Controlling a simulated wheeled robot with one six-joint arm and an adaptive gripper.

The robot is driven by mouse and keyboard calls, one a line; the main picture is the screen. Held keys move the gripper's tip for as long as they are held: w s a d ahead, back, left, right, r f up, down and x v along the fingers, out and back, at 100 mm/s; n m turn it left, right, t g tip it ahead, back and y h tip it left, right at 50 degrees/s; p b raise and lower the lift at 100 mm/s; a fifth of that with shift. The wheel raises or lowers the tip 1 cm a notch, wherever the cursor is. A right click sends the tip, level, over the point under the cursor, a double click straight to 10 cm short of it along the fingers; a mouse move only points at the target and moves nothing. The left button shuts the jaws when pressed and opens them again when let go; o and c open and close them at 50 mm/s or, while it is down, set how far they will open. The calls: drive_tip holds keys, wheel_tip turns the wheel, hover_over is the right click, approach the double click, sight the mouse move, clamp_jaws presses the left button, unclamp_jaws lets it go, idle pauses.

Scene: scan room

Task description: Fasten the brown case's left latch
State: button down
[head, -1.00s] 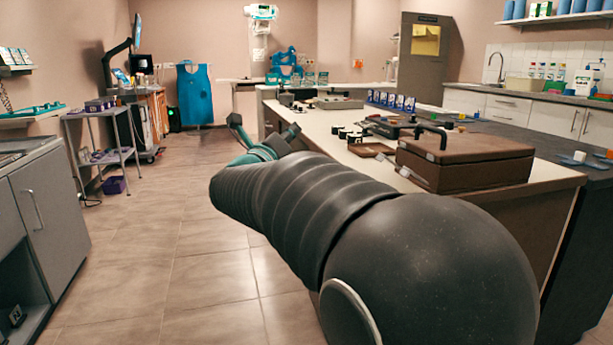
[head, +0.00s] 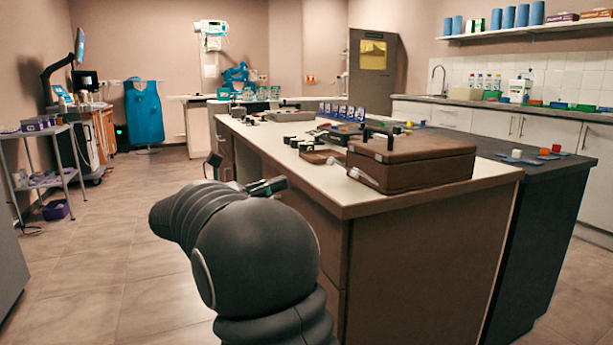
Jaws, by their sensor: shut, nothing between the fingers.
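The brown case (head: 425,168) stands on the near end of the long counter, right of centre, with its lid down. A dark handle (head: 378,138) shows on its top. A pale latch (head: 367,180) sticks out from the lower part of its left-facing side; whether it is fastened is too small to tell. My gripper (head: 240,178) is low beyond my own arm, left of the counter and well apart from the case. My arm hides much of it; its fingers are shut and empty.
The pale counter (head: 440,194) has a near corner and front edge between my arm and the case. A small brown tray (head: 322,157) and several dark items lie left of the case. A trolley (head: 40,180) stands far left.

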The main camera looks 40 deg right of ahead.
sight(318, 184)
drive_tip(key=p+x, duration=0.1)
drive_tip(key=x, duration=0.8)
drive_tip(key=shift+s+d, duration=0.1)
drive_tip(key=shift+d, duration=0.3)
drive_tip(key=shift+s+d+r, duration=0.1)
drive_tip(key=shift+r, duration=0.05)
